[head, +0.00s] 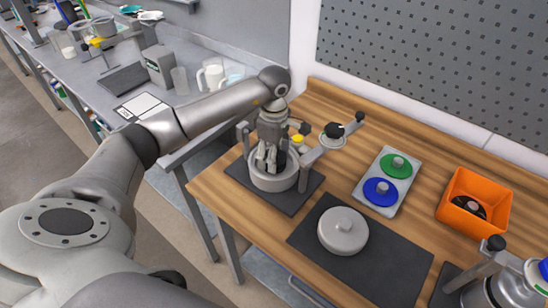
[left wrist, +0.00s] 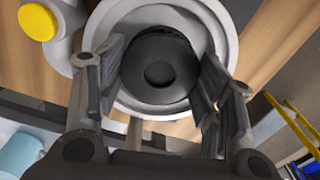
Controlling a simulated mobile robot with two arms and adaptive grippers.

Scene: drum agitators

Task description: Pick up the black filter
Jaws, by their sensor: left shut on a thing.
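The black filter (left wrist: 160,72) is a dark round piece with a round recess in its top. It sits inside the round grey pot (head: 272,180) of the agitator stand on the wooden table. In the left wrist view the pot's pale rim (left wrist: 225,30) surrounds it. My left gripper (head: 268,160) reaches down into the pot. In the left wrist view its fingers (left wrist: 160,85) are on both sides of the filter, shut on it. In the head view the fingers hide most of the filter. My right gripper is not in view.
A round grey lid (head: 343,230) lies on a dark mat (head: 385,272). A tray (head: 402,205) holds a green disc and a blue disc. An orange bin (head: 488,188) holds a dark part. The stand has a yellow button (head: 298,139) and a raised arm (head: 328,139) beside the pot.

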